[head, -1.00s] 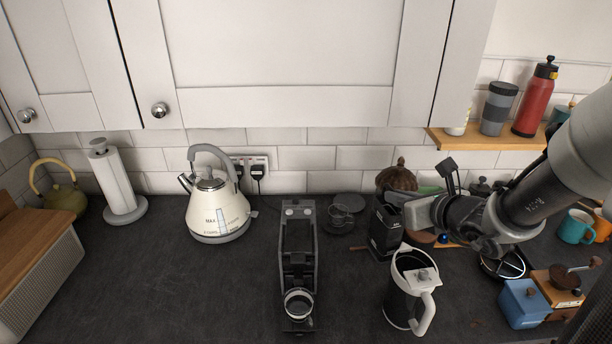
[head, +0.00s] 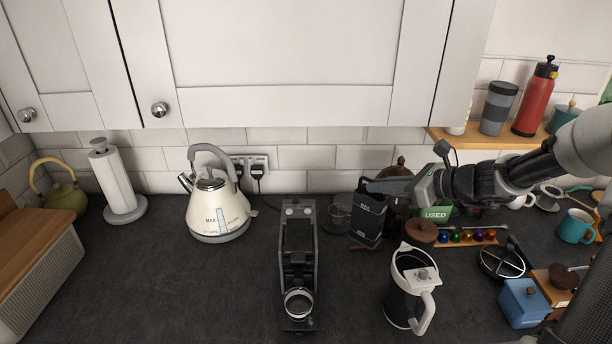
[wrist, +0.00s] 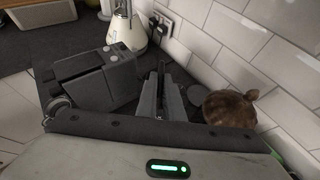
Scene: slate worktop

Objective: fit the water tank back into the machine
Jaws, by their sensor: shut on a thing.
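The machine (head: 281,257) is a narrow dark grey coffee machine on the worktop in the middle of the head view. A round silver-rimmed part sits at its front. It also shows at the left of the wrist view (wrist: 92,78). The water tank (head: 368,218) is a dark, boxy container with pale markings, right of the machine and apart from it. It is tilted a little. My gripper (head: 390,186) is shut on the tank's top part, reaching in from the right. In the wrist view my fingers (wrist: 161,95) are close together; the tank's outline is hard to tell there.
A white-and-black jug (head: 403,305) stands in front of the tank. A brown-lidded pot (head: 421,232), a green "USED" box (head: 436,214) and capsules are to the right. A cream kettle (head: 215,210) is left; the worktop between is clear.

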